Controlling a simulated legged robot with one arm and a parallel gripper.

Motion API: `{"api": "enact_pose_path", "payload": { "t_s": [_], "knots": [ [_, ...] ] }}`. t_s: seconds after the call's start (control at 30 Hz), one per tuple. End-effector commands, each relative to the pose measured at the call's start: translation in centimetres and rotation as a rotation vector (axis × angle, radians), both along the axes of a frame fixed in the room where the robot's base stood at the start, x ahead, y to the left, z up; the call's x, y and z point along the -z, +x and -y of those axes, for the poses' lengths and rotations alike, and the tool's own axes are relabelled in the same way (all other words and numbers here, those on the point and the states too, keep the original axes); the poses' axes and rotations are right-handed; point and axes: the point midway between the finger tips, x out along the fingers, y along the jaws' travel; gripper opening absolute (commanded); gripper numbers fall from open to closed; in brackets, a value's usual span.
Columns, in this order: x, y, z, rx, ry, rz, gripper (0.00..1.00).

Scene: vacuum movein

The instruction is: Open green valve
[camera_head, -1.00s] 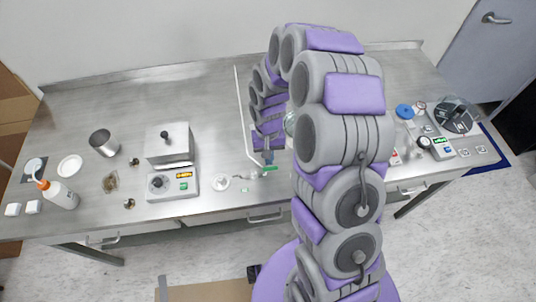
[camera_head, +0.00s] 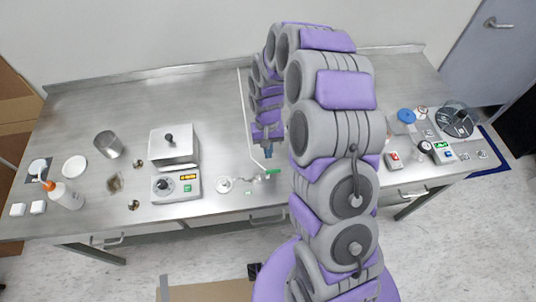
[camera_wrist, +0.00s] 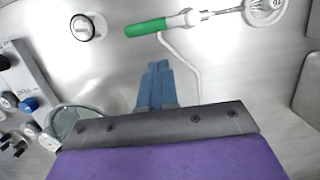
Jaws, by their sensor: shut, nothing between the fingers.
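The green valve handle (camera_head: 273,171) lies near the front edge of the metal table, joined to a pale fitting and a thin stem that runs left to a small round white piece (camera_head: 224,185). In the wrist view the green handle (camera_wrist: 146,28) lies sideways at the top, with a white collar at its right end. My gripper (camera_head: 268,152) is just behind the handle in the head view. In the wrist view my gripper's blue fingers (camera_wrist: 157,72) are together and empty, a little below the handle and apart from it.
A thin white bent rod (camera_head: 247,120) runs beside my gripper; it also shows right of the fingers (camera_wrist: 184,55). A hotplate box (camera_head: 176,187) is to the left. Meters and a blue-lidded item (camera_head: 406,116) are at right. A round glass (camera_wrist: 75,118) is left of the gripper in the wrist view.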

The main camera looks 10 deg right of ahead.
Motion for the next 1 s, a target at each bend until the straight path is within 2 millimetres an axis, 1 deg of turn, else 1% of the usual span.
{"api": "enact_pose_path", "payload": {
  "t_s": [0.03, 0.2, 0.3, 0.4, 0.5, 0.6, 0.83, 0.93, 1.0],
  "knots": [
    [-1.5, 0.5, 0.1, 0.002, 0.0, 0.007, 0.0],
    [-5.3, 1.1, 0.3, 0.001, 0.003, 0.011, 0.0],
    [-7.2, 1.7, 0.3, 0.002, 0.003, 0.017, 0.0],
    [-8.5, 2.1, 0.1, 0.002, 0.001, 0.015, 0.0],
    [-9.4, 2.2, 0.1, 0.003, 0.002, 0.015, 0.0],
    [-9.9, 2.2, 0.0, 0.001, 0.001, 0.014, 0.0],
    [-10.2, 2.2, 0.1, 0.0, 0.001, 0.013, 0.0],
    [-11.0, 1.5, 0.2, -0.007, 0.006, 0.016, 0.0],
    [-12.2, 0.6, 0.3, -0.016, 0.011, 0.023, 0.0]
  ]
}}
